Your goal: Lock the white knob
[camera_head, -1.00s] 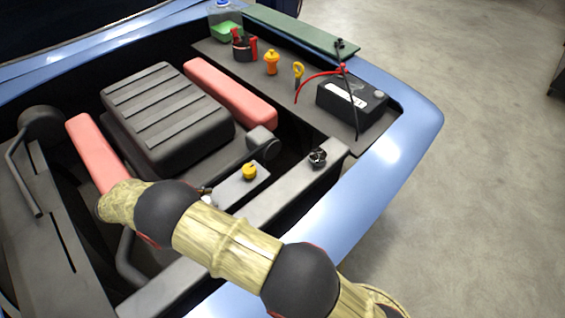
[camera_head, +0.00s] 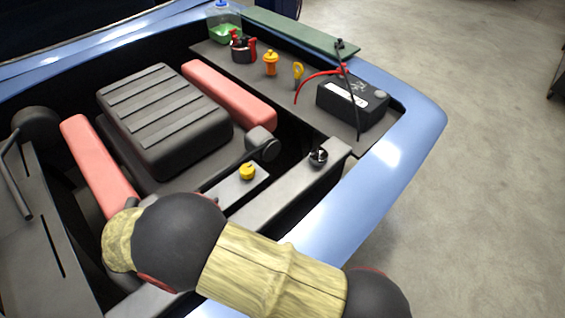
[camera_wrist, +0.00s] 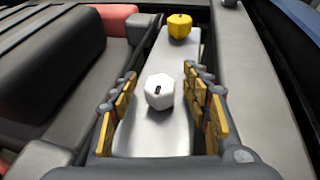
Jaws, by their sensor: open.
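The white knob (camera_wrist: 159,91) is a small faceted knob with a dark slot mark, standing on a grey plate (camera_wrist: 150,138) in the wrist view. My gripper (camera_wrist: 160,100) is open, its yellow-padded fingers on the left and right of the knob with gaps on both sides. Whether the fingertips are level with the knob cannot be told. In the head view my arm hides the white knob and the gripper.
A yellow knob (camera_wrist: 179,26) stands on the same plate beyond the white one; it also shows in the head view (camera_head: 247,172). A dark engine block (camera_head: 165,115), red covers (camera_head: 230,95) and a battery (camera_head: 350,102) are around. A grey rail (camera_head: 290,185) runs alongside.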

